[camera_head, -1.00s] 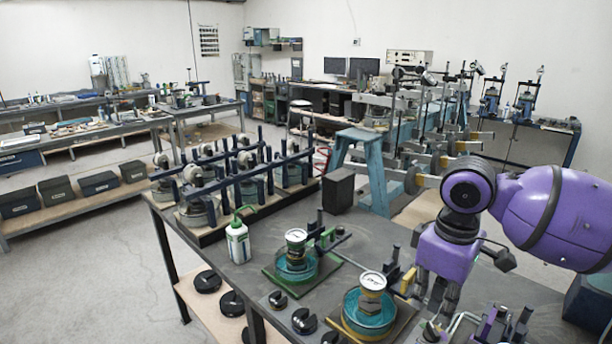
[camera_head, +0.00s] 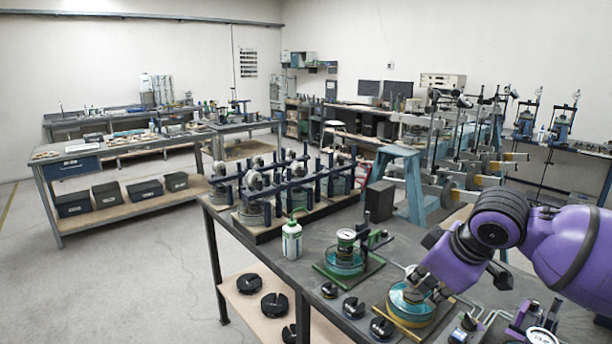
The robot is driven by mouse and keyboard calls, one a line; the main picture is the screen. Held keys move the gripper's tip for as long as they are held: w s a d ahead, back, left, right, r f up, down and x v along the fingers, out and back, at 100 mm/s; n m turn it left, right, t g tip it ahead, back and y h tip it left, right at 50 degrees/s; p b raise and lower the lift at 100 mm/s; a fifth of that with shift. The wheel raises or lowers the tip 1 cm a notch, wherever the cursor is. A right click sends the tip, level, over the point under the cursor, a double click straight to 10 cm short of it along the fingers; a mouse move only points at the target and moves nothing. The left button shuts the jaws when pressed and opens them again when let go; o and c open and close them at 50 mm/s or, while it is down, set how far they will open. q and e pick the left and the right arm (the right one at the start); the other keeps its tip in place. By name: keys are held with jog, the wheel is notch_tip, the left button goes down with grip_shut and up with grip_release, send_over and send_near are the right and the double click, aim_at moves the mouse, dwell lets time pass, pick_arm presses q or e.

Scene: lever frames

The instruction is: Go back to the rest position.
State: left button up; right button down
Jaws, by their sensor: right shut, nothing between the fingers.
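My right gripper (camera_head: 432,289), purple with dark fingers, comes in from the right on a purple arm. It is shut with nothing between its fingers. Its fingertips appear in front of or just above a teal ring device (camera_head: 402,312) on a yellowish base and partly cover it; I cannot tell whether they touch. My left gripper is out of view.
The dark workbench (camera_head: 330,237) holds a second teal device (camera_head: 345,262), a white bottle with a green cap (camera_head: 291,240) and a rack of several lever frames (camera_head: 252,212). Black slotted weights (camera_head: 249,283) lie on the lower shelf. Open floor (camera_head: 130,270) is at left.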

jog(key=w+a+f+t+y, duration=0.3)
jog(key=w+a+f, duration=0.2)
jog(key=a+f, duration=0.1)
notch_tip(320, 180, down, 10)
jog(key=s+a+t, duration=0.3)
jog(key=s+d+f+m+g+h, duration=0.1)
jog(key=s+f+m, duration=0.3)
jog(key=s+f, duration=0.8)
jog(key=s+d+f+m+g+h, duration=0.1)
jog(key=s+d+f+m+h, duration=0.2)
jog(key=s+f, duration=0.9)
jog(key=s+m, duration=0.1)
jog(key=s, duration=0.6)
jog(key=shift+s+d+f, duration=0.15)
jog(key=shift+s+d, duration=0.05)
jog(key=shift+s, duration=0.15)
